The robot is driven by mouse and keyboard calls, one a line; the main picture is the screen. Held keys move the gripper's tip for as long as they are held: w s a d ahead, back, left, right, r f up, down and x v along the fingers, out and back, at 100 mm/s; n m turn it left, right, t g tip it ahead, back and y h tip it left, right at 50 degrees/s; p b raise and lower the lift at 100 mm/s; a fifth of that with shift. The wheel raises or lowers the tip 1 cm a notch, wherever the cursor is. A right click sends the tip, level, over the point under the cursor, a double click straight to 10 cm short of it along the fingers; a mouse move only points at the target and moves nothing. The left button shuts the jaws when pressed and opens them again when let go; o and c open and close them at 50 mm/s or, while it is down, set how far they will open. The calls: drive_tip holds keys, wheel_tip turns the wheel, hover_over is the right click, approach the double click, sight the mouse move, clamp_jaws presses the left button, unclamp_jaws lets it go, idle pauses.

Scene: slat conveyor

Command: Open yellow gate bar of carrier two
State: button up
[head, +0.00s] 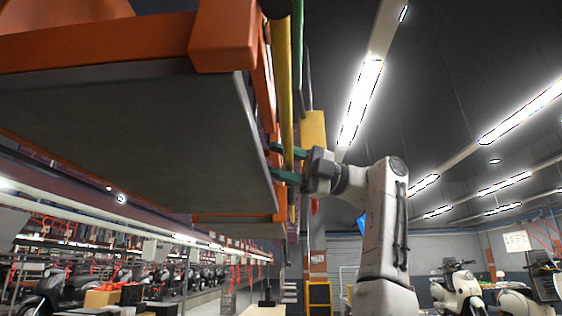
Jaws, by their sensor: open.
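A yellow bar (285,92) stands nearly upright along the right side of a large orange-framed carrier (223,35) at the upper left. A second, lower orange carrier (238,218) hangs further back, and a shorter piece of yellow bar shows beside it. No number is readable on either carrier. My gripper (277,163) is open, with its two green fingers pointing left, one above the other. The fingers reach to the yellow bar's lower part. I cannot tell whether they touch it or go around it.
The carrier's grey underside panel (140,130) fills the upper left. A yellow box-like part (313,130) is behind my gripper. Scooters (461,286) stand at the lower right, and a row of others is at the lower left. The space right of my arm looks free.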

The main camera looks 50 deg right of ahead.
clamp_jaws()
idle(0.3)
idle(0.3)
